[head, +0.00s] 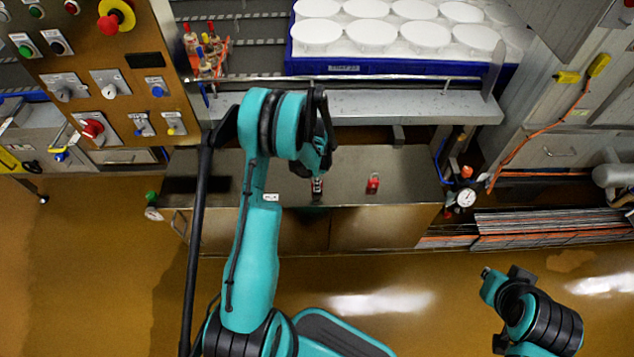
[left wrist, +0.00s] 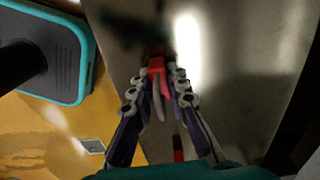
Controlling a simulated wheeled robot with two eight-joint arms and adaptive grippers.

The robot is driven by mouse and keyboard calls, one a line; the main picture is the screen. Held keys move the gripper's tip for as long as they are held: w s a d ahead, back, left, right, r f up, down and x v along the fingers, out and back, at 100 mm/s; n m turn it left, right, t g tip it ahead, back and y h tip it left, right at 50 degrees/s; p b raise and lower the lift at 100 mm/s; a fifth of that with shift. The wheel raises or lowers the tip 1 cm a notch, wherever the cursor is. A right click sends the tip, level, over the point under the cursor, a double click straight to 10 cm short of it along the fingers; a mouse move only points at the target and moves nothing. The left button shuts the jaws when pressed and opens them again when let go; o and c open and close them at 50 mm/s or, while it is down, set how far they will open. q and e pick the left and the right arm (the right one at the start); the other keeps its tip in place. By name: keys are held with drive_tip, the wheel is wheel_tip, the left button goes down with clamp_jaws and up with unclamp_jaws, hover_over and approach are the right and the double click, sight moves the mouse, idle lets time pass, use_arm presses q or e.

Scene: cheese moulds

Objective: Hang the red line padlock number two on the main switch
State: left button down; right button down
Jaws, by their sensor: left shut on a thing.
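My left gripper (head: 316,188) is above the steel bench top in the head view, shut on a small red padlock. In the left wrist view the red padlock (left wrist: 157,64) sits between the fingertips of the left gripper (left wrist: 160,76). Its number cannot be read. A second red padlock (head: 372,183) stands on the bench to the right of the gripper; a red piece (left wrist: 178,148) low in the left wrist view seems to be it. A red rotary switch (head: 93,128) on a pale plate, apparently the main switch, is on the control panel at left. My right gripper is not visible.
The control panel (head: 130,60) also carries knobs and a red emergency button (head: 108,24). A blue crate (head: 400,68) of white moulds stands behind the steel shelf (head: 400,104). The steel bench (head: 235,190) is mostly clear. A gauge (head: 466,197) and pipework are at right.

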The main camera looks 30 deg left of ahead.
use_arm(q)
drive_tip(key=shift+f, duration=0.25)
drive_tip(key=c, duration=1.5)
unclamp_jaws()
